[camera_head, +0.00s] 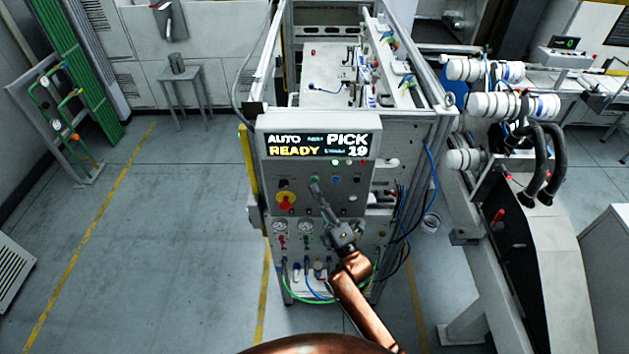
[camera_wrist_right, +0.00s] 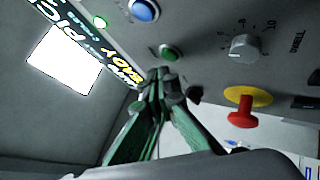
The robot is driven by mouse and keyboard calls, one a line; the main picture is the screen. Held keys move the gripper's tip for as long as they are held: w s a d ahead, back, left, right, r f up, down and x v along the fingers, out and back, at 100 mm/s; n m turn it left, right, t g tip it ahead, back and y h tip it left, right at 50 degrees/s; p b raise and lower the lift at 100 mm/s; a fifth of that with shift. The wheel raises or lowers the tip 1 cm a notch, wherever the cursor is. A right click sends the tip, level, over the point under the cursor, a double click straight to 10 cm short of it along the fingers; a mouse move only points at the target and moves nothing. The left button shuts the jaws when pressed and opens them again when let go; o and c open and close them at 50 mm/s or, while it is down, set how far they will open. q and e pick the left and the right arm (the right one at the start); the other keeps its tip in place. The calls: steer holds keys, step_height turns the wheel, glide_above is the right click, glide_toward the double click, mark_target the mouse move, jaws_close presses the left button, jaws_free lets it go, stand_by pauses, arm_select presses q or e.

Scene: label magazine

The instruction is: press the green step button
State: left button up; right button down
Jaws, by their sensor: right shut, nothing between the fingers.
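The control panel (camera_head: 272,171) stands upright on the front of the machine, with its display (camera_head: 318,145) reading AUTO READY, PICK 19. In the right wrist view, a green button (camera_wrist_right: 169,52) sits on the panel just past my fingertips. My right gripper (camera_head: 315,186) reaches up to the panel from below, and its closed fingers hide part of the button row. The closed fingers also show in the wrist view (camera_wrist_right: 164,80), empty and pointing at the panel near the green button. I cannot tell whether they touch it. My left gripper is out of view.
A blue button (camera_wrist_right: 145,10) and a small green lamp (camera_wrist_right: 99,22) are nearby. A grey knob (camera_wrist_right: 244,47) and a red-and-yellow switch (camera_head: 286,201) lie to the other side. Gauges and hoses are below. The floor (camera_head: 170,230) left of the machine is clear.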

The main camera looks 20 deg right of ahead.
steer(key=shift+w, duration=0.15)
stand_by(0.3)
steer(key=shift+w+d, duration=0.1)
steer(key=shift+w, duration=0.2)
